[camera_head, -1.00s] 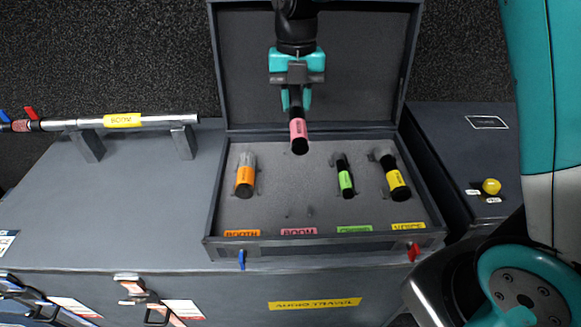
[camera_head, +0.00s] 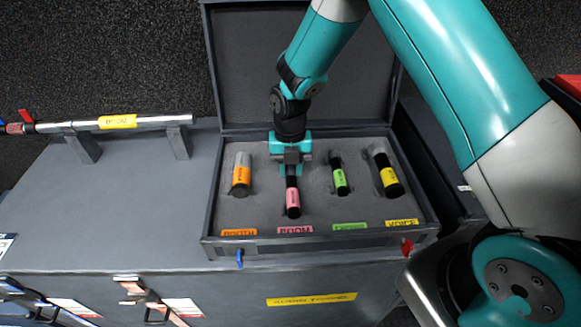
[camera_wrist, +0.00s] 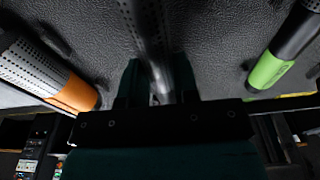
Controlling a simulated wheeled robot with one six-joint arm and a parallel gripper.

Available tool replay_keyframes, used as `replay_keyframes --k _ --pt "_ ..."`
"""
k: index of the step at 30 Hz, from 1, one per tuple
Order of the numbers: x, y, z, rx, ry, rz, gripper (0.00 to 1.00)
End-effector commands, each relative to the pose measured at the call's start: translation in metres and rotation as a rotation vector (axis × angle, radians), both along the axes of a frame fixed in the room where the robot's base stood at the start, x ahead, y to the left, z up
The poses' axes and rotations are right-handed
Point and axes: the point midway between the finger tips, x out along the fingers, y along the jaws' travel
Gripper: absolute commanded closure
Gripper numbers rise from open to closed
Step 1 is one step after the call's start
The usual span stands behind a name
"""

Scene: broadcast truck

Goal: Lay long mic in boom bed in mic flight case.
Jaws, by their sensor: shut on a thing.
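The long mic (camera_head: 292,200) is black with a pink band, and lies along the BOOM place in the mic flight case (camera_head: 212,215). The pink BOOM label (camera_head: 295,230) is just in front of its near end. My gripper (camera_head: 291,166) is shut on the mic's far part, low over the grey foam. In the wrist view the mic's dark barrel (camera_wrist: 148,40) runs between the fingers. Whether the mic rests fully in the boom bed cannot be told, as my gripper hides part of it.
The orange-banded mic (camera_head: 241,175) lies to the left; the green-banded (camera_head: 340,175) and yellow-banded (camera_head: 385,172) mics lie to the right. The case lid (camera_head: 235,70) stands open behind. A boom pole (camera_head: 155,121) lies on two supports at the left, above clear case top.

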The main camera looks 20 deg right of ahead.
Motion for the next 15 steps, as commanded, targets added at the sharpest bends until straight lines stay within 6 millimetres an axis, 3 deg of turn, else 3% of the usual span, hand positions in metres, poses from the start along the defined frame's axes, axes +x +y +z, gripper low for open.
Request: replay_keyframes --k 11,12,15 --pt "0.0004 0.0001 -0.0089 0.001 -0.001 0.000 1.00" --pt "0.0004 0.0000 -0.0078 0.000 -0.001 0.000 0.62" --pt "0.0003 0.0000 -0.0076 0.000 -0.001 0.000 0.46"
